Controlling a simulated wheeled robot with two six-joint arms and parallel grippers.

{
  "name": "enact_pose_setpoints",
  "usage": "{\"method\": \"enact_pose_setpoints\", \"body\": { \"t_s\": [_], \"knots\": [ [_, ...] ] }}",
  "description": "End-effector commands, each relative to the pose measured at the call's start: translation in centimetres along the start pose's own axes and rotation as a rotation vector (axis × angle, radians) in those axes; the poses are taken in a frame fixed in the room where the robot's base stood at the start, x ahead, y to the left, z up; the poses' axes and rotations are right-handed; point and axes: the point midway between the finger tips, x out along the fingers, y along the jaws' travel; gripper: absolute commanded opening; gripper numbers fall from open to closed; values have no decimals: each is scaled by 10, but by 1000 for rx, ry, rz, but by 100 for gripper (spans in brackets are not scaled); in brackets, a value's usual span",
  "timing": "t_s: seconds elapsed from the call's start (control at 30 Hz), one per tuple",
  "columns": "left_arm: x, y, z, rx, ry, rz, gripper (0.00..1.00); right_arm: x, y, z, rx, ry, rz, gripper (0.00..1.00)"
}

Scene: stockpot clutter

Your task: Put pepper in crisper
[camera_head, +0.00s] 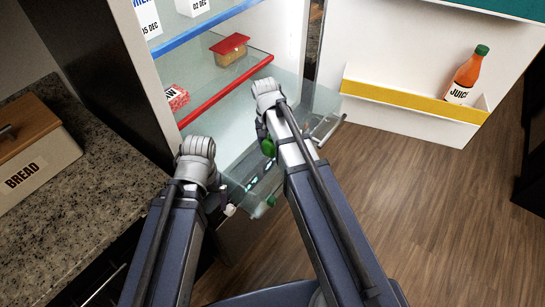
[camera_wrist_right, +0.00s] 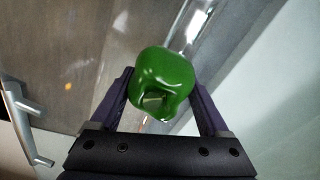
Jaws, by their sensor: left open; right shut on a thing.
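A green pepper (camera_wrist_right: 165,80) is held between the two fingers of my right gripper (camera_wrist_right: 162,92), which is shut on it. In the head view the pepper (camera_head: 267,148) shows partly beside my right wrist, over the pulled-out clear crisper drawer (camera_head: 237,182) at the bottom of the fridge. Whether the pepper is below the drawer's rim I cannot tell. My left gripper (camera_head: 222,203) is open at the drawer's near left corner, largely hidden by its own arm. My right arm covers part of the drawer.
Above the drawer, a red-edged shelf (camera_head: 226,92) holds a red-lidded container (camera_head: 230,49) and a red-and-white package (camera_head: 176,97). The open fridge door holds a juice bottle (camera_head: 467,75). A bread box (camera_head: 37,150) stands on the left counter. Wooden floor lies clear at right.

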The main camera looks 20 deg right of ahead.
Motion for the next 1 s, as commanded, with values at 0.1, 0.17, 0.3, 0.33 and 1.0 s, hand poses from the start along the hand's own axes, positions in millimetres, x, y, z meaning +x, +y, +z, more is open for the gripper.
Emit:
{"method": "enact_pose_setpoints", "body": {
  "t_s": [0.1, 0.17, 0.3, 0.33, 1.0],
  "knots": [
    [0, 0, 0, 0, 0, 0, 100, 0, 0, 0, 0, 0, 0, 15],
    [3, 0, 0, 0, 0, 0, 100, 3, 0, 0, 0, 0, 0, 15],
    [18, 2, -1, 0, 0, 0, 100, 18, -2, 0, 0, 0, 0, 15],
    [22, 2, -1, 0, 0, 0, 100, 22, -2, 0, 0, 0, 0, 15],
    [39, 4, -2, 0, 0, 0, 100, 39, -4, 0, 1, 0, 0, 87]
  ]
}}
